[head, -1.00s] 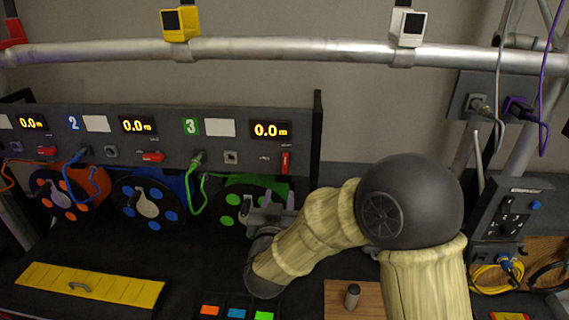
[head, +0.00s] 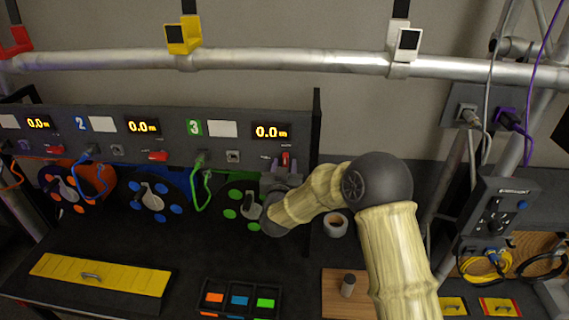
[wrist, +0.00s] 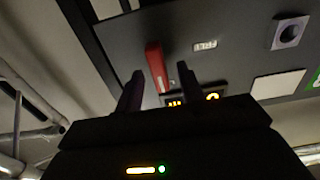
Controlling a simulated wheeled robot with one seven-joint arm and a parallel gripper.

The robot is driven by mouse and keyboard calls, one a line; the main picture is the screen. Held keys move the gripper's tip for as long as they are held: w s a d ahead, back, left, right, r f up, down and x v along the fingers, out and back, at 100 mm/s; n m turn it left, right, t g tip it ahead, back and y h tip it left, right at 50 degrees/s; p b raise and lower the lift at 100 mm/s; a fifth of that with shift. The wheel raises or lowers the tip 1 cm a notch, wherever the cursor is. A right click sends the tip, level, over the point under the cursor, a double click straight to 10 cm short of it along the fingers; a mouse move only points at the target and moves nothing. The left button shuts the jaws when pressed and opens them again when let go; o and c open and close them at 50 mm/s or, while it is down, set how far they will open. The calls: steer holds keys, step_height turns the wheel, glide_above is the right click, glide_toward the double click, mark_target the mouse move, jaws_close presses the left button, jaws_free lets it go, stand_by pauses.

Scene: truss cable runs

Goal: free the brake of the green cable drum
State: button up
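The green cable drum (head: 238,206) sits under panel section 3, partly behind my wrist. Its red brake lever (head: 286,160) stands upright on the panel below the 0.0 m display (head: 270,131). My gripper (head: 278,165) is raised in front of the panel, just below the lever. In the wrist view the red lever (wrist: 155,67) appears between the tips of my open gripper (wrist: 159,72). I cannot tell whether either finger touches it.
The red levers of the blue drum (head: 157,155) and the orange drum (head: 54,149) lie sideways. A green cable (head: 202,180) hangs left of my gripper. A dark upright post (head: 315,150) closes the panel's right end.

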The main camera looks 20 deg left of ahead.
jaws_close()
